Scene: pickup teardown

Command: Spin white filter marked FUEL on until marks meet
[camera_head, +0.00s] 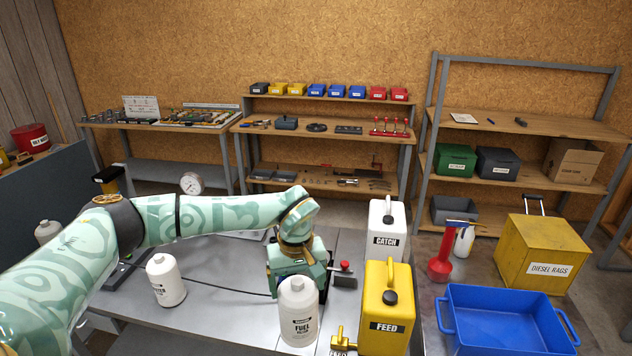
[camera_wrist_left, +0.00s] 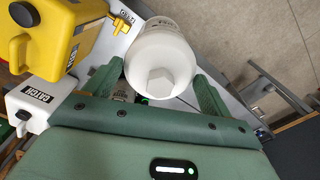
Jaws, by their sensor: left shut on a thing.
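The white filter marked FUEL (camera_head: 298,318) is upright at the front of the metal bench in the head view, its label facing the camera. My left gripper (camera_head: 297,280) is shut on it, with the gripper body just behind it. In the left wrist view the white filter (camera_wrist_left: 165,45) sits between the two green fingers of my left gripper (camera_wrist_left: 158,70), its hex end toward the camera. The filter's lower end and any alignment marks cannot be made out. My right gripper is not in view.
A yellow FEED can (camera_head: 385,300) stands close right of the filter, with a white CATCH can (camera_head: 387,230) behind it. Another white filter (camera_head: 165,282) stands left on the bench. A blue bin (camera_head: 505,300) and a yellow DIESEL RAGS box (camera_head: 540,250) are at right.

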